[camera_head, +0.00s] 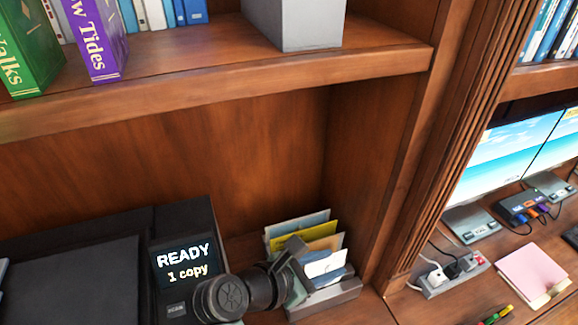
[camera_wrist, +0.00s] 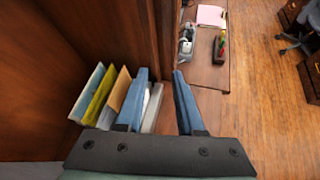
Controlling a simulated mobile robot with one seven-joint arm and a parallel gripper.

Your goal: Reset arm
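My arm comes in from the bottom of the head view and ends at my gripper (camera_head: 300,268), over the letter holder. In the wrist view, the two bluish fingers of my gripper (camera_wrist: 160,73) stand apart, with a clear gap between them. The left finger is close beside the envelopes, and I cannot tell whether it touches them. No object is visibly held. The grey letter holder (camera_head: 340,294) holds several upright envelopes, including a yellow one (camera_head: 287,243). My gripper hides part of the holder in the head view.
A black printer (camera_head: 183,225) reading "READY 1 copy" stands left of the holder. A shelf (camera_head: 250,78) with books and a grey box (camera_head: 296,25) is above. A wooden upright (camera_head: 440,150) stands at right, beyond it a power strip (camera_head: 447,275) and pink notes (camera_head: 533,268).

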